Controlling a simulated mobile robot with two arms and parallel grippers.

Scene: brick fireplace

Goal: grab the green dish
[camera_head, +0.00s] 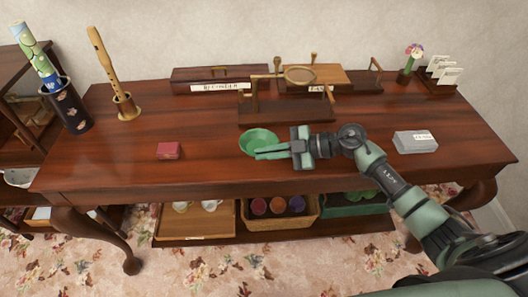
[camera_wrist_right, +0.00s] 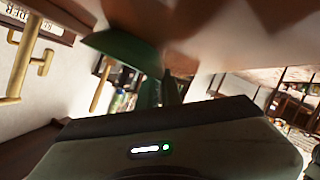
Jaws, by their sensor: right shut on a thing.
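The green dish (camera_head: 258,138) is a small round bowl near the front middle of the wooden table (camera_head: 350,152). My right gripper (camera_head: 262,152) reaches it from the right, with its green fingers at the dish's near right rim. It is shut on the dish. In the right wrist view the dish (camera_wrist_right: 120,47) shows at the upper left, and the gripper's fingers (camera_wrist_right: 158,92) meet its edge. My left gripper is in neither view.
A small red box (camera_head: 169,151) lies left of the dish. A grey box (camera_head: 415,142) lies to the right. A recorder (camera_head: 101,60) and a dark vase (camera_head: 66,105) stand at the left.

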